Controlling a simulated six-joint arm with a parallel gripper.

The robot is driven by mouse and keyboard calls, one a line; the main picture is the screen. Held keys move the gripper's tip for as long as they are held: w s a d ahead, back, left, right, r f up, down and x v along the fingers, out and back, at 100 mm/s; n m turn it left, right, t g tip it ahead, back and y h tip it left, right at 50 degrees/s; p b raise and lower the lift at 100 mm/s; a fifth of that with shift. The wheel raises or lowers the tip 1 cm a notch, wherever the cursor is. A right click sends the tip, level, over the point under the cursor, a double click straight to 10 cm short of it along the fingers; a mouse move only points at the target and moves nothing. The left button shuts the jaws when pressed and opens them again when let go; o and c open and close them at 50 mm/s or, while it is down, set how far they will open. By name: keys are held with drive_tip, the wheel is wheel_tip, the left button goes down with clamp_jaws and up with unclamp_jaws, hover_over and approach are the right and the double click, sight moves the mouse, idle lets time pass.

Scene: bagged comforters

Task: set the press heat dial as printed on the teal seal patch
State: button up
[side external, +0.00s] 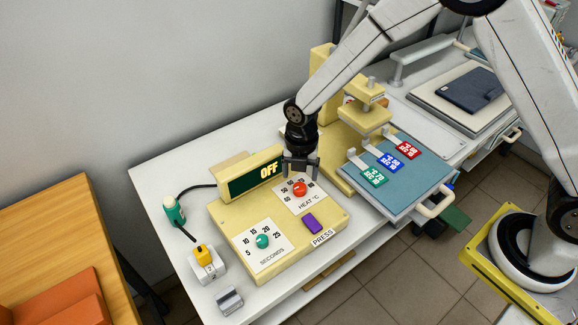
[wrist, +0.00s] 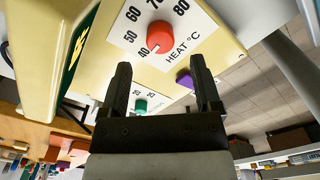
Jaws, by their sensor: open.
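The red heat dial (side external: 299,189) sits on a white "HEAT °C" scale plate on the cream control box. In the wrist view the red dial (wrist: 160,36) is ringed by 40, 50, 60, 70 and 80, with a small pale mark on its lower left, nearest 40. The teal seal patch (side external: 374,177) lies on the press's blue-grey pad; its white print is too small to read. My gripper (side external: 301,172) is open and empty, pointing down just above and behind the dial. In the wrist view my gripper (wrist: 160,67) shows both fingers apart, with the dial beyond them.
The display (side external: 256,175) reads OFF. A green seconds dial (side external: 262,241) and purple press button (side external: 312,223) share the box. Blue (side external: 390,162) and red (side external: 407,149) patches lie beside the teal one. A yellow switch (side external: 204,256) stands left of the box.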

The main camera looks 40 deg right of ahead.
sight(300, 186)
drive_tip(key=shift+f, duration=2.3)
clamp_jaws()
